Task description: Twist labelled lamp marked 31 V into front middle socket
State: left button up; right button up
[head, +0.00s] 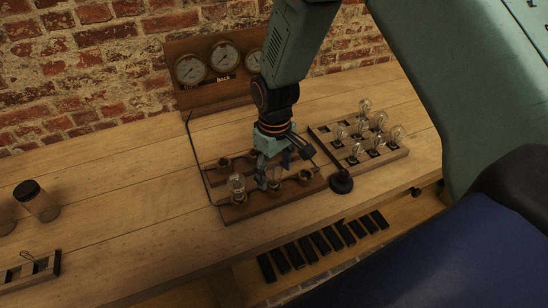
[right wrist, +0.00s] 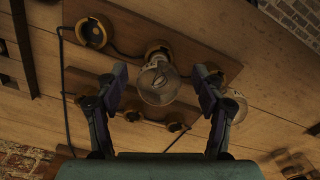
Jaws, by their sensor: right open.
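The wooden socket board (head: 240,212) lies mid-bench, with brass sockets in two rows. My right gripper (head: 268,183) points down over the front middle socket. In the right wrist view its two fingers (right wrist: 163,76) are open, on either side of a clear glass lamp (right wrist: 160,88). That lamp stands at the front middle socket (right wrist: 157,48); how deeply it sits I cannot tell, and I read no 31 V marking. Another lamp (head: 237,184) stands in the front left socket. The front right socket (head: 304,177) is empty. My left gripper is out of view.
A rack (head: 398,154) with several clear lamps stands right of the board. A black round knob-like thing (head: 341,182) is between them. A gauge panel (head: 212,98) stands behind. Jars (head: 38,203) stand far left; bare bench lies between.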

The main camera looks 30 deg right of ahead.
jog(key=shift+w+a+f, duration=0.1)
jog(key=shift+w+f, duration=0.05)
jog(key=shift+f, duration=0.3)
jog(key=shift+w+a+f, duration=0.1)
jog(key=shift+w+f, duration=0.05)
jog(key=shift+f, duration=0.3)
jog(key=shift+d+f, duration=0.15)
jog(key=shift+s+d, duration=0.15)
jog(key=shift+s, duration=0.15)
jog(key=shift+w+a, duration=0.2)
jog(key=shift+w, duration=0.05)
jog(key=c, duration=0.4)
jog(key=shift+d, duration=0.15)
jog(key=c, duration=0.3)
jog(key=shift+s, duration=0.2)
jog(key=c, duration=0.3)
jog(key=shift+w, duration=0.2)
grip_shut()
jog(key=shift+s, duration=0.1)
